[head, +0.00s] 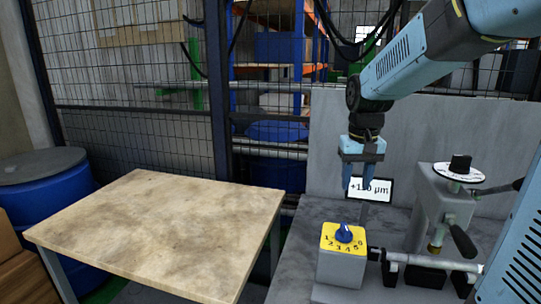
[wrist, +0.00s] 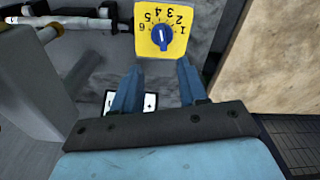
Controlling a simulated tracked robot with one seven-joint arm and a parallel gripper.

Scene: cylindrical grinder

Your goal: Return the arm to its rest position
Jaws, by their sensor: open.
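My gripper (head: 358,187) hangs from the blue arm, pointing down, above and behind the yellow dial box in the head view. Its two fingers are apart with nothing between them; they also show in the wrist view (wrist: 157,85). The grey box with the yellow numbered face (head: 343,238) carries a blue knob (head: 344,234), which shows in the wrist view too (wrist: 162,37). The fingertips appear apart from the knob. A small display (head: 376,190) reading about "+1?0 µm" stands behind the fingers, which cover one digit.
A bare-topped table (head: 165,232) stands at left, beside a blue barrel (head: 45,185). At right are a grey machine head with a black-knobbed white dial (head: 459,173) and a horizontal shaft (head: 430,262). A mesh fence (head: 140,100) and a grey panel (head: 325,140) stand behind.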

